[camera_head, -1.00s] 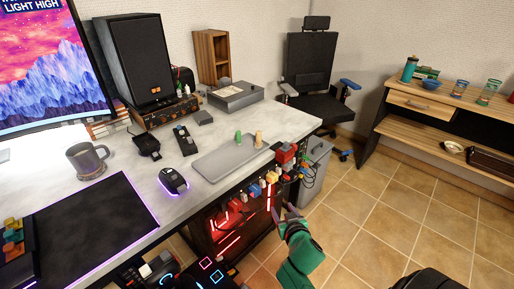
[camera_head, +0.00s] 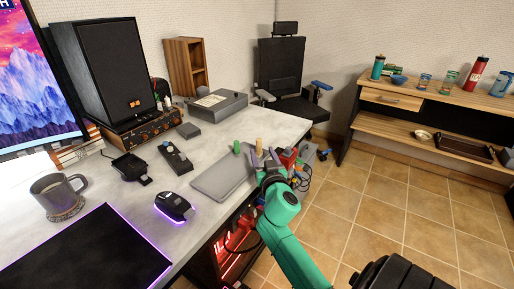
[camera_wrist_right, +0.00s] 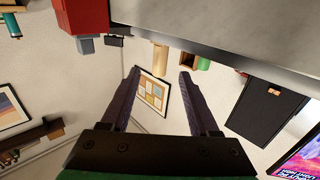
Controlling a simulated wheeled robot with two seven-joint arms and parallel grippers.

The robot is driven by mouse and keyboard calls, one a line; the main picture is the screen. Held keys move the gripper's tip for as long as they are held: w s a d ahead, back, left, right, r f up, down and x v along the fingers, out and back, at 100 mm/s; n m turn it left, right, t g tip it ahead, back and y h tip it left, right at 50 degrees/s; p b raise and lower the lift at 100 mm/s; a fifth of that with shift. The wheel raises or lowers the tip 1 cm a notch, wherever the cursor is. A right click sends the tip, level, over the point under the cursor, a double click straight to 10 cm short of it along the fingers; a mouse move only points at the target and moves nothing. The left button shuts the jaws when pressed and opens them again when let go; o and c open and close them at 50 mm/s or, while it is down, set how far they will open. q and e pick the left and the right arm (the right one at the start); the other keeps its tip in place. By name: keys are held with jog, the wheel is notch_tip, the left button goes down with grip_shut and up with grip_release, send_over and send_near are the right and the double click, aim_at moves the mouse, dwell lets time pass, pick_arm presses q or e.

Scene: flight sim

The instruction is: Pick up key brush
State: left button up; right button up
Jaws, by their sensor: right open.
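No object can be told for certain as the key brush. A green upright peg (camera_head: 236,147) and a tan upright peg (camera_head: 258,144) stand at the far end of a grey pad (camera_head: 215,181) on the desk. In the right wrist view the tan peg (camera_wrist_right: 160,60) shows beyond the space between my fingers, and the green peg (camera_wrist_right: 204,63) is to its right. My right gripper (camera_head: 265,157) is open and empty at the desk's right edge, close to the tan peg. My left gripper is not in view.
A red block (camera_head: 287,158) is at the desk edge, just right of my right gripper; it shows in the right wrist view (camera_wrist_right: 85,15). A mouse (camera_head: 172,206), mug (camera_head: 58,194) and speaker (camera_head: 100,75) stand on the desk. Tiled floor (camera_head: 350,215) lies clear at right.

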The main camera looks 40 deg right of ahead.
aim_at(260, 145)
jog(key=x, duration=0.5)
jog(key=shift+w+d, duration=0.2)
jog(key=shift+w+d+f, duration=0.1)
jog(key=shift+w+d, duration=0.05)
jog(key=shift+w, duration=0.2)
grip_shut()
